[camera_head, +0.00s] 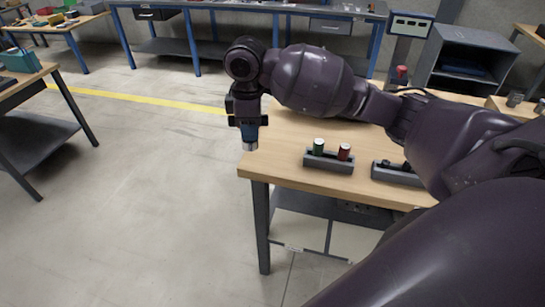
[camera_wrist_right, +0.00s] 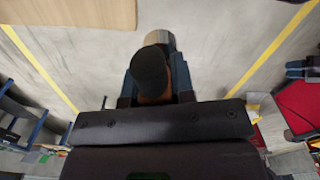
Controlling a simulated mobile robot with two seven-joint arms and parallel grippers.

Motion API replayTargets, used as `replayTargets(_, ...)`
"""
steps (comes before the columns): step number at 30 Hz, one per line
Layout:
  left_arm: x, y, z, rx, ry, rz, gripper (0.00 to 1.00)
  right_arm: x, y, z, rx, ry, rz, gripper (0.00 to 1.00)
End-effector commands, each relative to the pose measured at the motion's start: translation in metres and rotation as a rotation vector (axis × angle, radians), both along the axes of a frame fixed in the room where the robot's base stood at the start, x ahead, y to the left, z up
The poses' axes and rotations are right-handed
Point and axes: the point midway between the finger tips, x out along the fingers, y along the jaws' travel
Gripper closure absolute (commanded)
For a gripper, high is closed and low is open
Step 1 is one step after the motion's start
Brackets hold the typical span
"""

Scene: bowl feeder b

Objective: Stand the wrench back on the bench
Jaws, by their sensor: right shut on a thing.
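My right gripper (camera_head: 249,122) is shut on a short, thick tool that I take for the wrench (camera_head: 250,143). In the right wrist view the wrench (camera_wrist_right: 152,70) shows a dark rounded part and a silver end, between the fingers of my right gripper (camera_wrist_right: 155,88). The wooden bench (camera_head: 285,135) lies just to its right, and the wrench appears over the floor beside the bench's left edge. The jaws hide part of the wrench. My left gripper is out of view.
My right arm crosses above the bench. The bench's left end looks clear.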

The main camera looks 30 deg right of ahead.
Motion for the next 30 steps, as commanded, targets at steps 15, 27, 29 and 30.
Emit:
replayTargets(15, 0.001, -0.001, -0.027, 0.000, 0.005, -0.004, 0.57, 0.036, -0.045, 0.017, -0.001, 0.000, 0.770, 1.00)
replayTargets(27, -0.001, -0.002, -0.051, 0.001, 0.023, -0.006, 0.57, 0.058, -0.079, 0.033, 0.000, 0.001, 1.370, 1.00)
replayTargets(29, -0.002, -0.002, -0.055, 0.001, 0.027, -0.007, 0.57, 0.062, -0.084, 0.036, 0.000, 0.001, 1.461, 1.00)
replayTargets(30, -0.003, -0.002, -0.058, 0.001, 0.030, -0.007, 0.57, 0.064, -0.087, 0.037, 0.000, 0.001, 1.521, 1.00)
